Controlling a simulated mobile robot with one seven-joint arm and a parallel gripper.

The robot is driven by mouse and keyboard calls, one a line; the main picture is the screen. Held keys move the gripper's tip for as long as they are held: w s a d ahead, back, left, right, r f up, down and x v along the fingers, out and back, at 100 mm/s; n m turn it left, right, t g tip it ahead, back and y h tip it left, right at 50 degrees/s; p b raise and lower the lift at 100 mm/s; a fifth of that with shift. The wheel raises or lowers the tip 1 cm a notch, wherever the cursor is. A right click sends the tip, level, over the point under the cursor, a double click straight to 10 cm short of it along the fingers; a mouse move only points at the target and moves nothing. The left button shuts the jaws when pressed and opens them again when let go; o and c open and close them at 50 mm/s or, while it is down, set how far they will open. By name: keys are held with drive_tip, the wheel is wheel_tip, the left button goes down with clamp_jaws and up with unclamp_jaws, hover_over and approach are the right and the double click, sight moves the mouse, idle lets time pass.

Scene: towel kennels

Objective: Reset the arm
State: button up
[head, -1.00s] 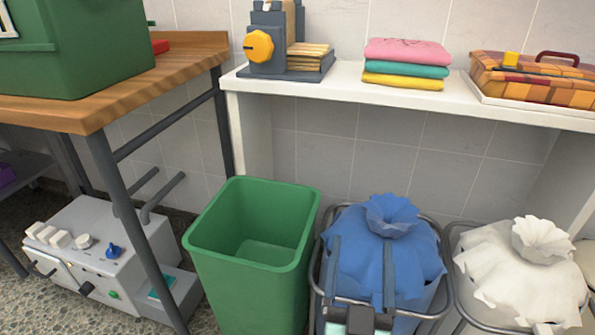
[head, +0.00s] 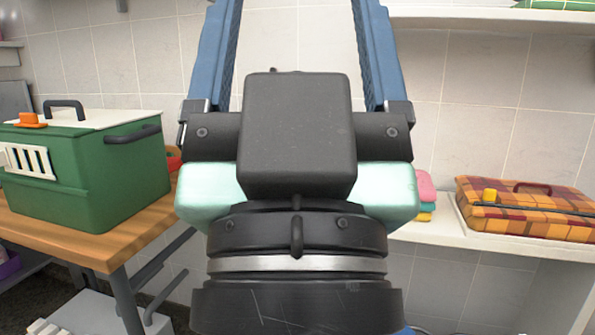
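My gripper (head: 294,40) is large and close in the middle of the head view, pointing up. It has a black body with pale mint sides and two blue fingers. The fingers stand wide apart and only tiled wall shows between them, so it is open and empty. The fingertips run past the top edge of the picture. My gripper hides the middle of the shelf behind it.
A green pet carrier (head: 90,180) stands on a wooden table (head: 110,245) at left. Folded towels (head: 425,195) and a plaid case (head: 525,210) lie on a white shelf (head: 450,232) at right. Another shelf (head: 490,15) is at the top right.

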wheel_tip(320, 180, up, 31)
drive_tip(key=p, duration=2.9)
